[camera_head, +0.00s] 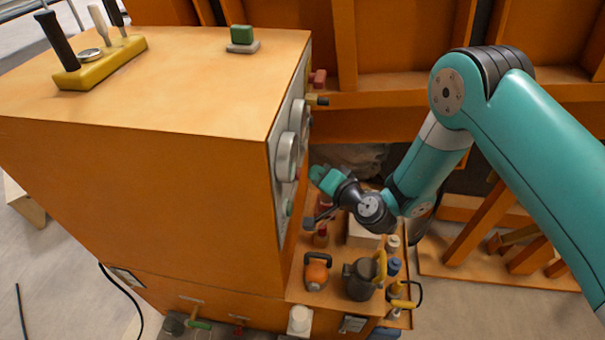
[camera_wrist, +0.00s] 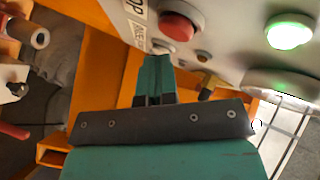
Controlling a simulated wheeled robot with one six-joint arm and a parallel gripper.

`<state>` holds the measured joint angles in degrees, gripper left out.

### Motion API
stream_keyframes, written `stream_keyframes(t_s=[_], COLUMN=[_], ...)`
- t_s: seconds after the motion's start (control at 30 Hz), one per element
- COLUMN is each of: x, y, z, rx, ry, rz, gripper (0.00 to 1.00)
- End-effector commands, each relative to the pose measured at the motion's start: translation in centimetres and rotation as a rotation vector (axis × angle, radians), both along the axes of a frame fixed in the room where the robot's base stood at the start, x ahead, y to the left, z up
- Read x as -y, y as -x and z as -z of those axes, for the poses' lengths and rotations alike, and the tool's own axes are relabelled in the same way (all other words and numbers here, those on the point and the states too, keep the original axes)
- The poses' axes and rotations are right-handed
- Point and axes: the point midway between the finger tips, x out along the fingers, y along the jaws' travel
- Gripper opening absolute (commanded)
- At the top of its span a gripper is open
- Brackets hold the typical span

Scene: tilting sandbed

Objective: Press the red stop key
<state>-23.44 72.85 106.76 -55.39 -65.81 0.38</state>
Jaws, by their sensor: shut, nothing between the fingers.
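In the wrist view a round red key (camera_wrist: 178,27) sits on a pale panel (camera_wrist: 222,20), beside printed lettering that is only partly readable. My gripper (camera_wrist: 157,60) is shut and empty, with its teal fingertips just below the red key in the picture. I cannot tell whether the tips touch the panel. In the head view my gripper (camera_head: 322,176) is close to the panel (camera_head: 283,150) on the cabinet's right face. I cannot make out the red key there.
A lit green button (camera_wrist: 290,30) is right of the red key. Large round dials (camera_head: 287,157) stick out from the panel. The orange cabinet (camera_head: 150,190) fills the left side.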

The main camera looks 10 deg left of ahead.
Motion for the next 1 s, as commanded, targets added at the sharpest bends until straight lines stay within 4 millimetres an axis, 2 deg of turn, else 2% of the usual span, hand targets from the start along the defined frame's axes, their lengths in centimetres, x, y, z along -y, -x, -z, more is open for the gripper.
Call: stream_keyframes(t_s=[1.0], x=[-0.85], y=[-0.04], z=[0.0], rx=[0.0], ry=[0.0], rz=[0.0], gripper=[0.0])
